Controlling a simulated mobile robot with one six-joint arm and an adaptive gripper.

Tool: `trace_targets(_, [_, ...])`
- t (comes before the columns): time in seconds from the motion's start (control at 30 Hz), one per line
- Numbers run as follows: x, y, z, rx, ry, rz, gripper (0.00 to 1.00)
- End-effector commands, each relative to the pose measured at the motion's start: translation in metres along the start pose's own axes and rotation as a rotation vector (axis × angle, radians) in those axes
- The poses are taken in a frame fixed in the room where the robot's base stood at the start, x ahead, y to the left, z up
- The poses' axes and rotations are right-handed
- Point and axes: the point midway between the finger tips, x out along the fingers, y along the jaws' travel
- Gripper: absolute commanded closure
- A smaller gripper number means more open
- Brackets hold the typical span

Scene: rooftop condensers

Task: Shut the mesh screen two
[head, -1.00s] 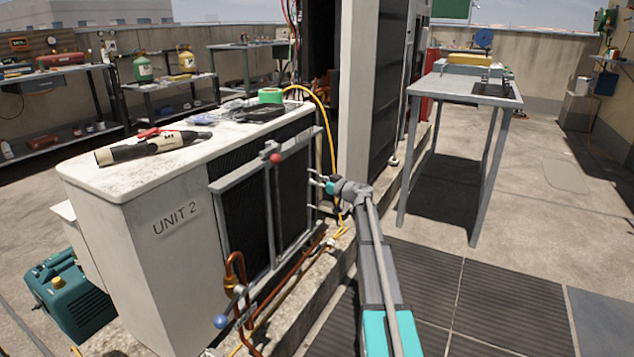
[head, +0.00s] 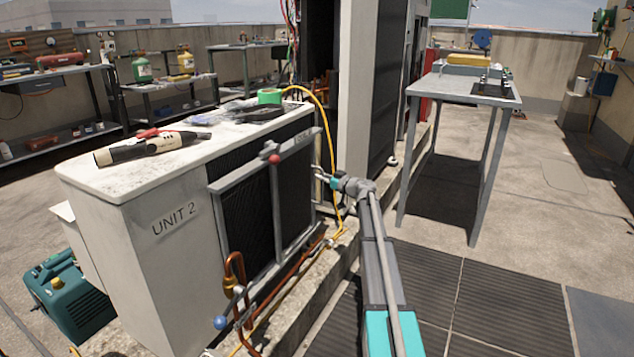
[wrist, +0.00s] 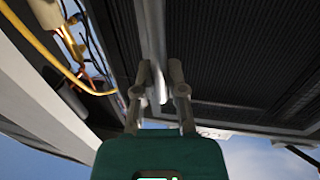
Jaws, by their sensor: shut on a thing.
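The mesh screen (head: 248,200) is a grey-framed dark mesh panel on the front of the white cabinet marked UNIT 2 (head: 130,235). Its top rail slants up to the right, with dark coil showing between it and the cabinet top. I cannot tell whether the panel is flush with the cabinet. A red knob (head: 274,159) is at its upper middle. My gripper (head: 322,176) is at the screen's right side. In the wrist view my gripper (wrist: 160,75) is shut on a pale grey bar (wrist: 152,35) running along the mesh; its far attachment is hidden.
A copper pipe (head: 238,275) and a blue knob (head: 220,322) are low before the screen. A yellow hose (head: 330,115) hangs behind my gripper. Tools and green tape (head: 270,96) lie on the cabinet. A metal table (head: 455,88) stands right, with open floor beyond.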

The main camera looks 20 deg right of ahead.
Motion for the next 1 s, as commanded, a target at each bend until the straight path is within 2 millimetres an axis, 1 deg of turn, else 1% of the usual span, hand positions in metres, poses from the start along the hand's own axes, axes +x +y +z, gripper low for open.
trace_targets(0.03, [0.005, 0.017, 0.000, 0.000, 0.000, 0.001, 1.00])
trace_targets(0.1, [0.008, 0.030, 0.000, 0.000, 0.000, 0.001, 1.00])
trace_targets(0.2, [0.010, 0.043, 0.000, 0.000, 0.000, 0.000, 1.00])
trace_targets(0.3, [0.011, 0.047, 0.000, 0.000, 0.000, 0.000, 1.00])
trace_targets(0.57, [0.010, 0.049, 0.000, 0.001, 0.001, 0.005, 1.00])
trace_targets(0.6, [0.010, 0.049, 0.000, 0.001, 0.001, 0.006, 0.81])
trace_targets(0.77, [0.010, 0.049, 0.000, 0.001, 0.001, 0.005, 0.51])
trace_targets(0.8, [0.010, 0.048, 0.000, 0.001, 0.001, 0.004, 0.49])
trace_targets(1.0, [0.010, 0.047, 0.000, 0.000, 0.000, 0.001, 0.49])
